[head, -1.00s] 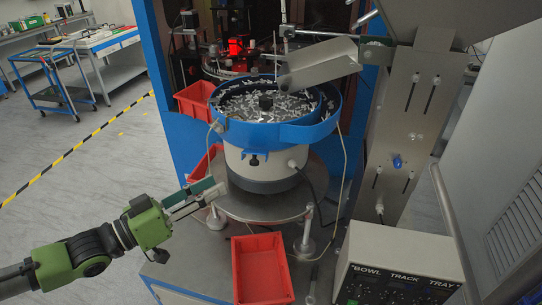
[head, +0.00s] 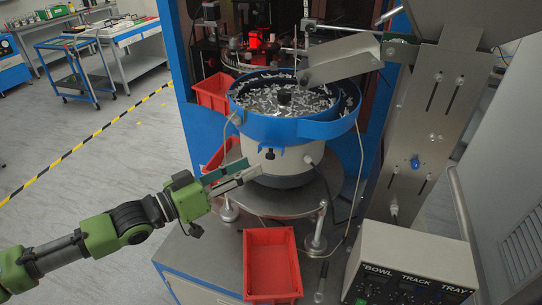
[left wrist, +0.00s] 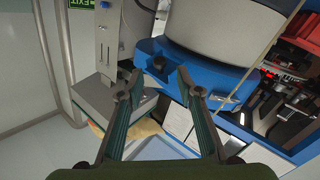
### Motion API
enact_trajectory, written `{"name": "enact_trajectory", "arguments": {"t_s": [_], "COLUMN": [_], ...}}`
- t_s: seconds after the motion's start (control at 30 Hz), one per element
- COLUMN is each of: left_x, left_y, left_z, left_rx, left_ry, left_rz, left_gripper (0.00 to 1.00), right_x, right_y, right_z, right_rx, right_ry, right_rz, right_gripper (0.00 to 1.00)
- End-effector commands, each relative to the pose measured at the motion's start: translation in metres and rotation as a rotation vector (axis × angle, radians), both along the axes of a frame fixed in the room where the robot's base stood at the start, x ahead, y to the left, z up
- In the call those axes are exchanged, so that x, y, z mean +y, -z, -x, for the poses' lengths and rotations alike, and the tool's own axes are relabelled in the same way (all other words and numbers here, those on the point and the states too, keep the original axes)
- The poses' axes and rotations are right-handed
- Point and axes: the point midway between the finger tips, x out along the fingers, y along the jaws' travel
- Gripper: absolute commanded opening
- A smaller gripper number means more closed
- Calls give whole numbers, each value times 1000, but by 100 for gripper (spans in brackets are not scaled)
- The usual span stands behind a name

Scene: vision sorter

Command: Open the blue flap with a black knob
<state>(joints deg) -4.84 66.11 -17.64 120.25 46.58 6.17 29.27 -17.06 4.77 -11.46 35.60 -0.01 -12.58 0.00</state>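The left wrist view also shows the blue flap (left wrist: 178,78) and the black knob (left wrist: 158,65), ahead of and between the fingertips. My left gripper (head: 240,173) is left of and below the knob in the head view, beside the white body. Its two fingers stand apart with nothing between them in the left wrist view (left wrist: 160,88). The flap appears closed against the rim. My right gripper is not in view.
A red tray (head: 272,296) stands in front of the round metal stand (head: 270,203). A control box (head: 408,248) and a steel column are at right. Cables hang beside the bowl. Two red bins are behind at left. The floor at left has free room.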

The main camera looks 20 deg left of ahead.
Motion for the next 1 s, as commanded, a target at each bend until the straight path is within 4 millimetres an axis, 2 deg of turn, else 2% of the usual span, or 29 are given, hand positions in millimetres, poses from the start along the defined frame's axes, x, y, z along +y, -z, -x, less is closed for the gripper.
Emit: {"name": "enact_trajectory", "arguments": {"t_s": [0.53,0.7,1.0], "left_x": [-39,-45,-46], "left_y": [-2,0,0], "left_z": [-55,-63,-64], "left_rx": [-1,1,1], "left_ry": [-2,-1,0], "left_rz": [2,-1,-1], "left_gripper": [33,33,33], "right_x": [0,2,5], "right_y": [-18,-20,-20], "right_z": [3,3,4], "right_rx": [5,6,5], "right_ry": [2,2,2], "right_rz": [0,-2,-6], "right_gripper": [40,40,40]}}
